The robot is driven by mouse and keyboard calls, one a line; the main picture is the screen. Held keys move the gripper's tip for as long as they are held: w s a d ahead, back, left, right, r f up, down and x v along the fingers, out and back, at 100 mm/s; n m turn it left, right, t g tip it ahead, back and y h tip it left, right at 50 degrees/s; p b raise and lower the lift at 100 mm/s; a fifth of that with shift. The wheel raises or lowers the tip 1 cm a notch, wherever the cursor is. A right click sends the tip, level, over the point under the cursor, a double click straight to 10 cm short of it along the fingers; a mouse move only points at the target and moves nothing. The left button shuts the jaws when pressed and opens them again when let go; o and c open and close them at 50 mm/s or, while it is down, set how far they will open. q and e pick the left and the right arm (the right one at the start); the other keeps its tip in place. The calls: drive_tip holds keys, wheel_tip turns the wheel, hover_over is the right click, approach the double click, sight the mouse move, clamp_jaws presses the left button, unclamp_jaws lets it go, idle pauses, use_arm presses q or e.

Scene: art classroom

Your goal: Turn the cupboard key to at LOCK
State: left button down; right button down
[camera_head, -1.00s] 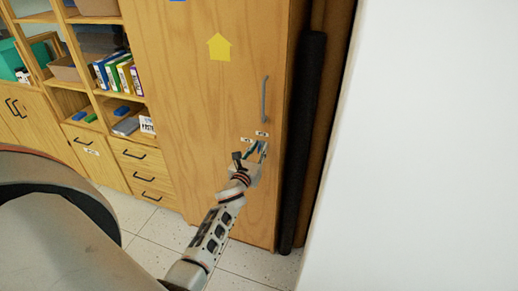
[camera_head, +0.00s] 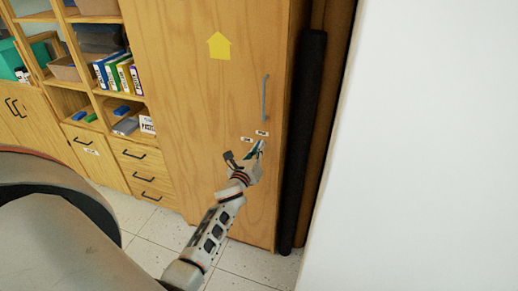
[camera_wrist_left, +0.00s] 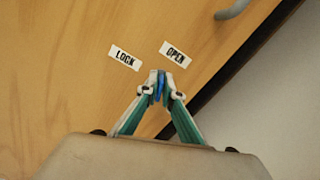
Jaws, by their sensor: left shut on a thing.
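The tall wooden cupboard door (camera_head: 205,110) carries two small white labels. In the left wrist view the LOCK label (camera_wrist_left: 125,58) is on the left and the OPEN label (camera_wrist_left: 175,54) is on the right. A blue key (camera_wrist_left: 159,87) sits just below the labels, nearer OPEN. My left gripper (camera_wrist_left: 160,86) is shut on the key, its green-sided fingers pinching it from both sides. In the head view my left gripper (camera_head: 259,149) is against the door under the labels. The fingertips hide most of the key, and the keyhole is hidden.
A grey door handle (camera_head: 265,98) is above the labels; its end shows in the left wrist view (camera_wrist_left: 232,9). A dark upright roll (camera_head: 303,140) and a white wall (camera_head: 420,150) stand to the right. Open shelves (camera_head: 110,75) and drawers (camera_head: 146,172) are to the left.

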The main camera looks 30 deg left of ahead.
use_arm(q)
drive_tip(key=n, duration=0.3)
drive_tip(key=shift+n, duration=0.4)
drive_tip(key=n, duration=0.3)
drive_tip(key=shift+a+f+n, duration=0.1)
drive_tip(key=shift+n, duration=0.2)
drive_tip(key=n, duration=0.6)
drive_tip(key=shift+p, duration=0.3)
drive_tip(key=c, duration=2.3)
unclamp_jaws()
drive_tip(key=shift+s+f, duration=0.1)
drive_tip(key=v, duration=1.1)
drive_tip(key=shift+s, duration=0.4)
